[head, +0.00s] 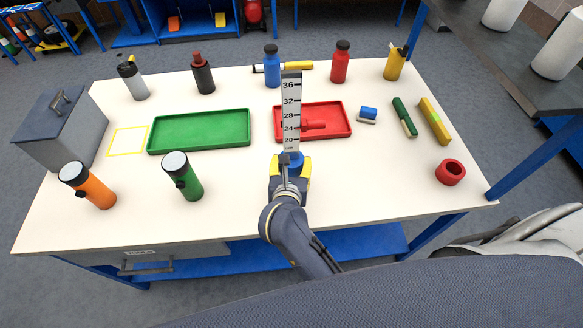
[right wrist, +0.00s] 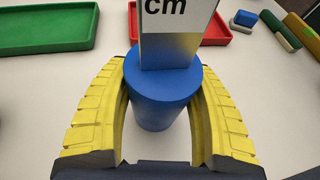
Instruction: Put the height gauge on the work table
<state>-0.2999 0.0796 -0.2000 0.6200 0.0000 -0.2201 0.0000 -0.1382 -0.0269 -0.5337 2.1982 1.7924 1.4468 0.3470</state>
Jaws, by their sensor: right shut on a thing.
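The height gauge is a white scale plate (head: 291,110) with black numbers on a blue round base (head: 296,161). My right gripper (head: 290,176) has yellow fingers and is shut on the blue base. The gauge stands upright in it, over the front middle of the work table (head: 240,205). In the right wrist view the blue base (right wrist: 160,98) sits between both yellow fingers, with the lower end of the scale above it. I cannot tell whether the base touches the table top. My left gripper is not in view.
A green tray (head: 200,145) lies left and a red tray (head: 340,119) lies behind the gauge. Several bottles line the back edge. Green (head: 191,188) and orange (head: 98,194) flashlights stand front left. A red ring (head: 450,172) lies right. The front middle around my gripper is clear.

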